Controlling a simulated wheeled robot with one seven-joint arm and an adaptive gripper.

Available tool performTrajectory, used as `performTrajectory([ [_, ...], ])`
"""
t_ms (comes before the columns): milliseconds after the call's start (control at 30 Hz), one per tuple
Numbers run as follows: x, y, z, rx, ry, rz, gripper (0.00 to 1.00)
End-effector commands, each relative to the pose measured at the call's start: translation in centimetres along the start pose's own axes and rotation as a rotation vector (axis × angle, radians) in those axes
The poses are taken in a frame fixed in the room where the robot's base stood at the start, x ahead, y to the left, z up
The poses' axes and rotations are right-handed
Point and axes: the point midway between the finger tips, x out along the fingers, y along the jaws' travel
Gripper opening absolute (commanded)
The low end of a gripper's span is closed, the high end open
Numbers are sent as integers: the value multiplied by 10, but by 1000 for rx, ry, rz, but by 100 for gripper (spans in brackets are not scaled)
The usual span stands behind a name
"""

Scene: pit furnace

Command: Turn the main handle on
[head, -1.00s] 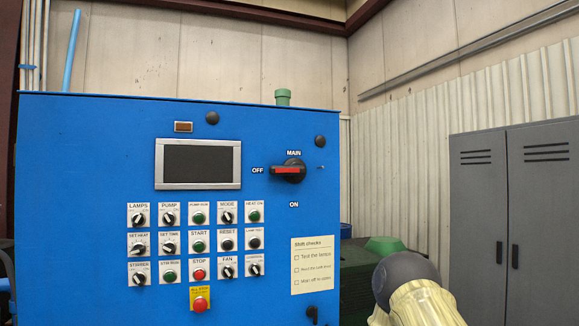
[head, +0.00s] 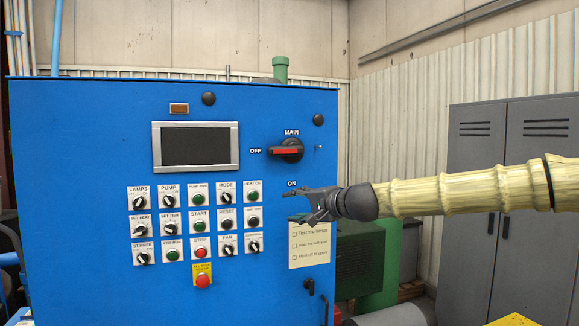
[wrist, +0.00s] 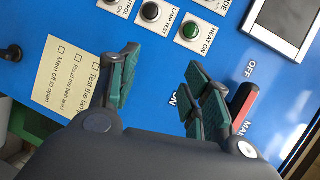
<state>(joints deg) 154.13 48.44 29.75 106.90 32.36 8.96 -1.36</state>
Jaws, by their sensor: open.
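The main handle (head: 286,150) is a black rotary switch with a red bar, at the upper right of the blue panel (head: 80,115). Its red bar lies level, with its left end toward the OFF label; the ON label is below it. In the wrist view the red handle (wrist: 242,103) shows at the right, partly hidden behind a finger. My gripper (head: 298,194) is in front of the panel, below the handle and near the ON label. Its fingers are apart and empty in the wrist view (wrist: 157,86). It appears clear of the handle.
Rows of knobs and buttons (head: 198,220) lie left of my gripper. A screen (head: 195,146) is above them. A paper checklist (head: 308,250) is behind and below my gripper. Grey lockers (head: 475,180) stand at the right, and a green machine (head: 362,260) stands beside the panel.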

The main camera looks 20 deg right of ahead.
Motion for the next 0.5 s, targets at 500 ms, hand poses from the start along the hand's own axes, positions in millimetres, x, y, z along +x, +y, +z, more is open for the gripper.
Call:
performTrajectory([
  [500, -65, -133, -46, 93, 1, -207, 48],
])
